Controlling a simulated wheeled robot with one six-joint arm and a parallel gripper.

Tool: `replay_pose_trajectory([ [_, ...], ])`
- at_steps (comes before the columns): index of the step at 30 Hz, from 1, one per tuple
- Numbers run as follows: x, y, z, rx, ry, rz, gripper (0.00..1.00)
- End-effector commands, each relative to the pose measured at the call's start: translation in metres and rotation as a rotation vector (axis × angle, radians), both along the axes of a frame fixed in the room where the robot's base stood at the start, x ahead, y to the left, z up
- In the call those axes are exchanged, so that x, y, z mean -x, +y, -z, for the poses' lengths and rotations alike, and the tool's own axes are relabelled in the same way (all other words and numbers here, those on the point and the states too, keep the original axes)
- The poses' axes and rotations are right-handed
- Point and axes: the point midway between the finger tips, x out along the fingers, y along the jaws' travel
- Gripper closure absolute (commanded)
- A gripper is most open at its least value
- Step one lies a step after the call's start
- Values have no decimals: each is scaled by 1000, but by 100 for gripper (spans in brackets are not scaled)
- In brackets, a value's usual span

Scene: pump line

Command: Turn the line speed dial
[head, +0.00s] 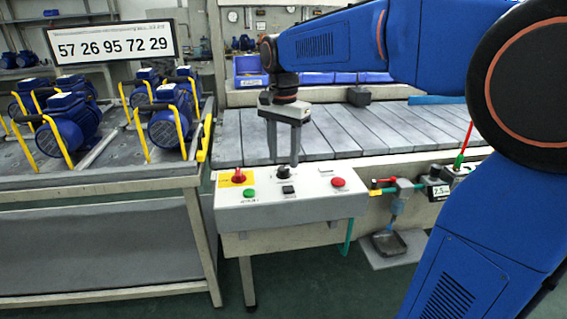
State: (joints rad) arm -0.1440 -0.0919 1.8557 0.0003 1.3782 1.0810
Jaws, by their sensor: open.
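A white control panel (303,205) stands at the front edge of the conveyor. A black round dial (284,171) sits on its top face, left of the middle; its label is too small to read, so I cannot confirm it as the line speed dial. My gripper (284,160) points straight down just above this dial, with its two fingers open, one to each side. I cannot tell whether the fingertips reach down around the dial or touch it. Nothing shows between the fingers.
The panel also bears a red knob (238,175) on a yellow plate, a green button (249,194), a black square piece (288,189) and a red button (338,182). A slatted conveyor (340,135) lies behind. Blue pumps (68,128) with yellow handles stand on the left table.

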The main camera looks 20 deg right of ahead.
Motion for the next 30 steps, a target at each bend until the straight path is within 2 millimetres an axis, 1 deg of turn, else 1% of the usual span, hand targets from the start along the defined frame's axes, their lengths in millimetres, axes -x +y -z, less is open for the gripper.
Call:
replay_pose_trajectory([
  [1, 0, 0, 7, 0, 1, 0, 55],
  [3, 0, 0, 15, 0, 1, 0, 55],
  [7, 0, 0, 25, 1, 1, 0, 55],
  [11, 0, 0, 29, -1, -1, 0, 55],
  [18, 0, 0, 30, -1, -1, -1, 55],
  [19, 0, 0, 30, -1, -1, -1, 60],
  [20, 0, 0, 30, -1, -1, -1, 67],
  [21, 0, 0, 30, -1, -1, -1, 77],
  [23, 0, 0, 30, 0, 0, -1, 91],
  [24, 0, 0, 30, 0, 0, 0, 97],
  [30, 0, 0, 29, 0, 0, -7, 96],
])
